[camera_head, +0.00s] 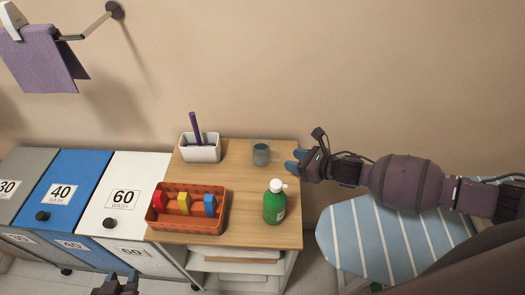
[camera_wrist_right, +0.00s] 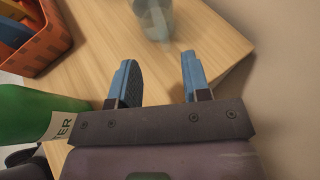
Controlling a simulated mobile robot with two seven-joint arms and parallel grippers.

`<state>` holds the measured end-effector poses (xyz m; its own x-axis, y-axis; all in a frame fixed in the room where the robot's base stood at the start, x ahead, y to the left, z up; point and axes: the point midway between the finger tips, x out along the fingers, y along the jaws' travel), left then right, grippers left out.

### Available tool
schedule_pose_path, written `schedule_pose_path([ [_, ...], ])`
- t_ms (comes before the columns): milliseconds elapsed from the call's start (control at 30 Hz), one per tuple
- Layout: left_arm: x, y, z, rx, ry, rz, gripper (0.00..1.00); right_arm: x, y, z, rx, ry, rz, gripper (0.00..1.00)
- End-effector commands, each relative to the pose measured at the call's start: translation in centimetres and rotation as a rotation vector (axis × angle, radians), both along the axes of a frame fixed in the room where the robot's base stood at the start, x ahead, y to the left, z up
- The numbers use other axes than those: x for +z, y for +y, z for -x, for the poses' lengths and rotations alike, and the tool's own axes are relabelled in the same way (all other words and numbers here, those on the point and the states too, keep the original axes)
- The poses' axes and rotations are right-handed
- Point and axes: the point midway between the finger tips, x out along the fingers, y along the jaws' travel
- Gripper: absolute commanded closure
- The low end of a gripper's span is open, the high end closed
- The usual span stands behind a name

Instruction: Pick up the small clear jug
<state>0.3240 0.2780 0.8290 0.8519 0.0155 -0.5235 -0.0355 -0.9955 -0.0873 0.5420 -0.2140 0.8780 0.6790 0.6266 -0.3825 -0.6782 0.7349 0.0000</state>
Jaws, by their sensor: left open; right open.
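The small clear jug (camera_head: 261,155) stands upright on the wooden table, near its back right part. It also shows at the top of the right wrist view (camera_wrist_right: 155,18), cut off by the frame edge. My right gripper (camera_head: 297,160) is open and empty, just to the right of the jug, with its blue fingers pointing at it. In the right wrist view its two fingertips (camera_wrist_right: 158,60) are apart, and the jug is beyond them, not between them. My left gripper (camera_head: 115,284) is at the bottom edge, mostly cut off, open, far from the jug.
On the table (camera_head: 235,185) stand a green bottle (camera_head: 274,206) in front of the jug, an orange basket (camera_head: 187,225) with coloured items, and a white holder (camera_head: 200,153) with a purple stick. A striped ironing board (camera_head: 385,240) is at right. Laundry bins (camera_head: 75,190) are at left.

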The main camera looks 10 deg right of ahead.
Motion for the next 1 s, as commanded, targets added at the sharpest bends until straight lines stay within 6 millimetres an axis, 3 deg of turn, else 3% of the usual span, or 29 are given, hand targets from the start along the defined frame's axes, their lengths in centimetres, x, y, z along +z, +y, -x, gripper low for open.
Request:
schedule_pose_path([
  [533,0.4,-0.1,-0.4,-0.001,-0.006,0.001,0.57,-1.6,3.1,-4.0,0.000,0.001,-0.001,0.56],
  [867,0.6,-0.2,-0.6,-0.002,-0.012,0.003,0.57,-1.9,3.4,-4.4,0.000,0.001,0.001,0.56],
  [1000,0.6,-0.2,-0.6,-0.002,-0.012,0.003,0.57,-1.9,3.4,-4.4,0.000,0.001,0.001,0.75],
])
